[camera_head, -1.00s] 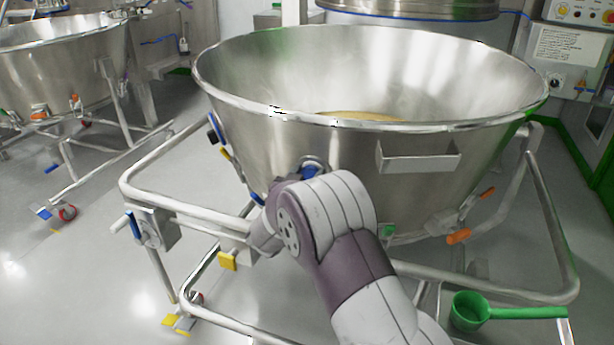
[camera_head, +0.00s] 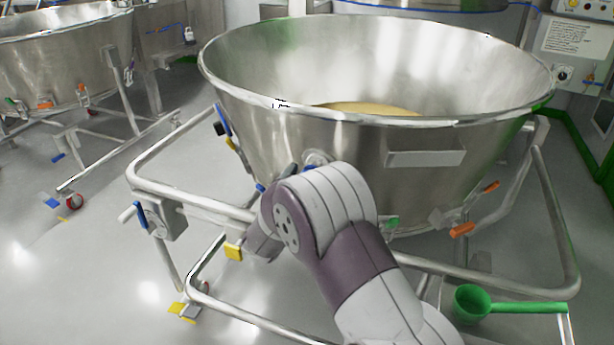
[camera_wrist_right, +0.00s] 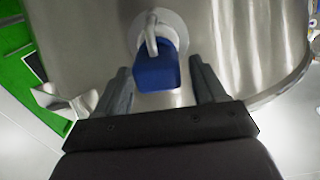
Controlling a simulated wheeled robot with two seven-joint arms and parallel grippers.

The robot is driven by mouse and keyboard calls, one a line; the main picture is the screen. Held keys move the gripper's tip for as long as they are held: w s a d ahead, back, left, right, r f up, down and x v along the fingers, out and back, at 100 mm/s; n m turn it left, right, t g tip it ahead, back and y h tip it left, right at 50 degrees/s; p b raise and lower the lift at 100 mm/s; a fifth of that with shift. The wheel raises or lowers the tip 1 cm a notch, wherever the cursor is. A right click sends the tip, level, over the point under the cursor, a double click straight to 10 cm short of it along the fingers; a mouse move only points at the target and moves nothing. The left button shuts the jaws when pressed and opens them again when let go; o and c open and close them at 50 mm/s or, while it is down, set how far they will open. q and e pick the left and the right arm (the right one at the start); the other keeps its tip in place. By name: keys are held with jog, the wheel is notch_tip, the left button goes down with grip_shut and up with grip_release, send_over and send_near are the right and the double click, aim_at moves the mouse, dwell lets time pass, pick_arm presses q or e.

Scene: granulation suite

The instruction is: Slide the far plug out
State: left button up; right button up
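A blue block (camera_wrist_right: 156,68) hangs from a metal loop on a pale round fitting (camera_wrist_right: 162,32) on the steel bowl's wall in the right wrist view. I cannot tell for certain whether it is the far plug. My right gripper (camera_wrist_right: 160,78) is open, with its two dark fingers on either side of the blue block and visible gaps to both. In the head view my right arm reaches to the bowl (camera_head: 310,140), and its wrist hides the gripper and most of the fitting. My left gripper is not in view.
The bowl holds tan material (camera_head: 370,108) and sits in a tubular frame (camera_head: 200,206). Orange (camera_head: 462,230) and yellow (camera_head: 233,252) handles stick out around it. A green scoop (camera_head: 472,302) is at lower right.

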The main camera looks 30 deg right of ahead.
jog(key=p+v, duration=0.2)
jog(key=v, duration=1)
jog(key=shift+s+a+p, duration=0.25)
jog(key=shift+s+p, duration=0.05)
jog(key=shift+p, duration=0.1)
